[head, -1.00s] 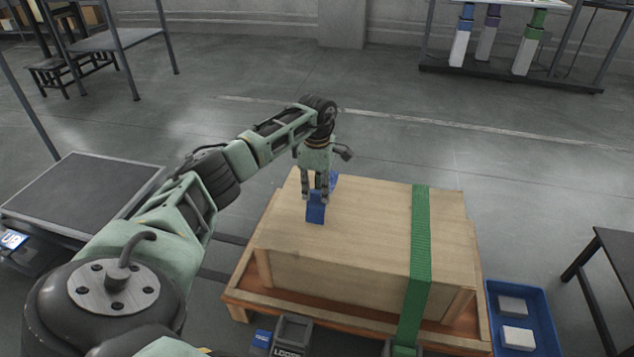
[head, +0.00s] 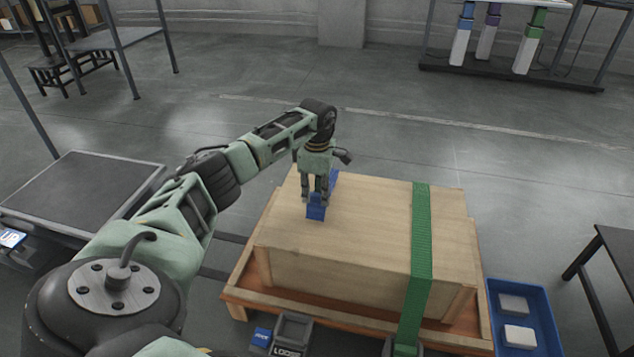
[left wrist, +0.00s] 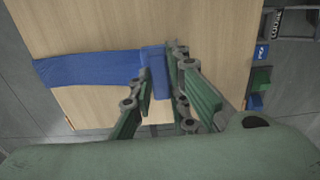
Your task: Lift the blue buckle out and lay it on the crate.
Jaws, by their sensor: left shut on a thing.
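The wooden crate (head: 365,225) sits in the middle of the head view on a low pallet. My left gripper (head: 316,200) points down at the crate's top near its left side. It is shut on the blue buckle (head: 316,211), the small blue piece at its fingertips. In the left wrist view the buckle (left wrist: 155,86) shows between the fingers (left wrist: 160,78), and a flat blue strap (left wrist: 90,69) runs left from it over the crate. In the head view the gripper partly hides the strap. I cannot tell whether the buckle touches the crate. My right gripper is out of view.
A green strap (head: 421,235) crosses the crate's right part. A blue bin (head: 524,303) with white blocks stands right of the pallet. A grey bin (head: 292,333) stands in front. A dark-topped platform (head: 85,190) is at left. The crate's top centre is clear.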

